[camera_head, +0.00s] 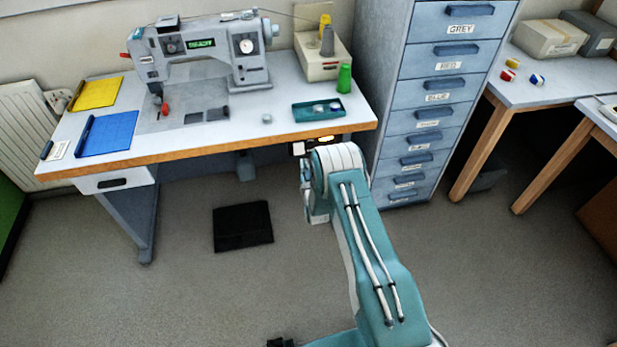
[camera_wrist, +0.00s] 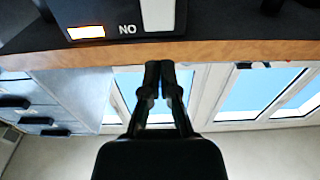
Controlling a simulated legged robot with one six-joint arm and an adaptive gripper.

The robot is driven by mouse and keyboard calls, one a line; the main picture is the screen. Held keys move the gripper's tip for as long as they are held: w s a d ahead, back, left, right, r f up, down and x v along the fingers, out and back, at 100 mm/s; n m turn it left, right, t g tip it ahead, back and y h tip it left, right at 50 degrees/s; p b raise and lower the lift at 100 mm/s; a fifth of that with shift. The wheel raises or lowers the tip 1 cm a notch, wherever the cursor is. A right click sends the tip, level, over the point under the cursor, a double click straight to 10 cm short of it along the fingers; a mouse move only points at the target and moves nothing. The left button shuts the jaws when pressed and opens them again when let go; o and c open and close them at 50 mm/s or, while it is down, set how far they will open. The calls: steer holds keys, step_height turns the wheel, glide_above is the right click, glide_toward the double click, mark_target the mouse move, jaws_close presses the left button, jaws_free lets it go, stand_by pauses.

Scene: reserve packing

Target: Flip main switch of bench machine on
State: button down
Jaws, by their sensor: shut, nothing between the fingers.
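The bench machine is a grey sewing machine (camera_head: 205,52) with a small green display, on the workbench (camera_head: 235,142). In the wrist view a dark switch panel (camera_wrist: 105,14) spans the top, with a lit orange lamp (camera_wrist: 86,32), letters reading "NO" in this picture, and a pale rocker switch (camera_wrist: 158,14), cut off at the top. The lit lamp also shows under the bench's front edge in the head view (camera_head: 325,138). My gripper (camera_wrist: 166,66) is shut and empty, its tips just below the rocker in the picture. I cannot tell whether they touch anything. My arm largely hides it in the head view.
A blue drawer cabinet (camera_head: 430,95) stands close right of the bench. A black pedal (camera_head: 243,226) is on the otherwise open floor.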

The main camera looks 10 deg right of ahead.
steer(key=s+r, duration=0.1)
steer(key=s, duration=0.5)
steer(key=shift+s, duration=0.3)
steer(key=shift+w+r, duration=0.1)
step_height(320, 180, up, 21)
steer(key=w+g, duration=0.1)
steer(key=g, duration=0.3)
steer(key=s+r+g, duration=0.4)
steer(key=s+r, duration=0.7)
steer(key=r, duration=0.1)
steer(key=s+r+g, duration=0.2)
steer(key=s, duration=1.2)
steer(key=s+r+g, duration=0.2)
steer(key=s+g, duration=0.1)
steer(key=s, duration=1.2)
steer(key=shift+s+r, duration=0.15)
steer(key=shift+r, duration=0.15)
